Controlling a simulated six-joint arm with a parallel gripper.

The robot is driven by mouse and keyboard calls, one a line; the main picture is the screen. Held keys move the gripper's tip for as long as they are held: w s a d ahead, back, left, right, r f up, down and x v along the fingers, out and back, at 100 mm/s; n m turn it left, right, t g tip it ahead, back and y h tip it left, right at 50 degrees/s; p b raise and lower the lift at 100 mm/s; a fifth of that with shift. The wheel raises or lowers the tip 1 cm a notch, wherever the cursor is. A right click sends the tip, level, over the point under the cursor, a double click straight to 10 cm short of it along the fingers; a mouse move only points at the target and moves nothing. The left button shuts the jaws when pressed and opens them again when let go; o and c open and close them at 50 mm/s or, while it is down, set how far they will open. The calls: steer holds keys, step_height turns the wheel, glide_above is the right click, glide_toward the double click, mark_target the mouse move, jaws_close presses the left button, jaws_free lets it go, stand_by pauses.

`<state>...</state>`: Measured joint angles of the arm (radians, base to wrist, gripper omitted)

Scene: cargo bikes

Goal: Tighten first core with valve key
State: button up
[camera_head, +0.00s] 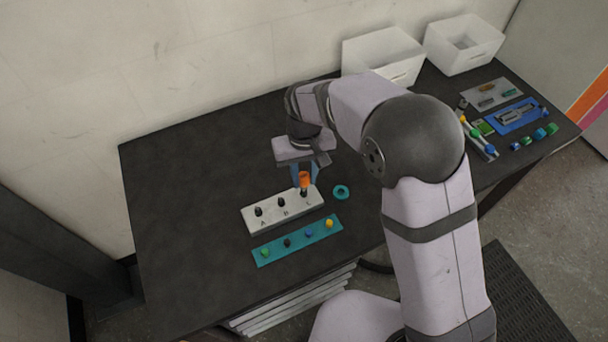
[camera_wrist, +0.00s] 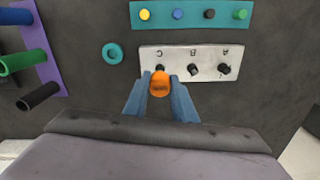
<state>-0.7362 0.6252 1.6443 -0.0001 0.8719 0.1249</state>
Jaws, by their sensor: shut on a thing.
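My gripper (camera_head: 305,186) is shut on an orange piece, apparently the valve key (camera_head: 304,177). In the wrist view the orange key (camera_wrist: 159,83) sits between the two blue fingers. A white block (camera_head: 262,225) marked A, B and C has black stems at A (camera_head: 259,212) and B (camera_head: 281,202). The key stands roughly upright over position C, with a dark stem just under it. Whether key and core are fully engaged is hidden by the key and fingers.
A teal strip (camera_head: 275,249) with green, black, blue and yellow caps lies in front of the block. A teal ring (camera_head: 341,192) lies to its right. White bins (camera_head: 383,55) stand at the back. Coloured handles on a purple holder (camera_wrist: 50,65) show in the wrist view.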

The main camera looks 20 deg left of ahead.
steer(key=shift+f+b, duration=0.55)
steer(key=shift+f, duration=0.4)
stand_by(0.7)
steer(key=shift+s+d+f, duration=0.2)
steer(key=shift+s+f, duration=0.05)
steer(key=shift+f, duration=0.25)
stand_by(1.5)
steer(key=m+p, duration=0.1)
steer(key=m, duration=0.5)
steer(key=shift+m, duration=0.3)
steer(key=m+p, duration=0.1)
steer(key=m, duration=0.4)
steer(key=o, duration=1.1)
steer(key=shift+w+a, duration=0.1)
steer(key=shift+w, duration=0.1)
steer(key=shift+r, duration=0.1)
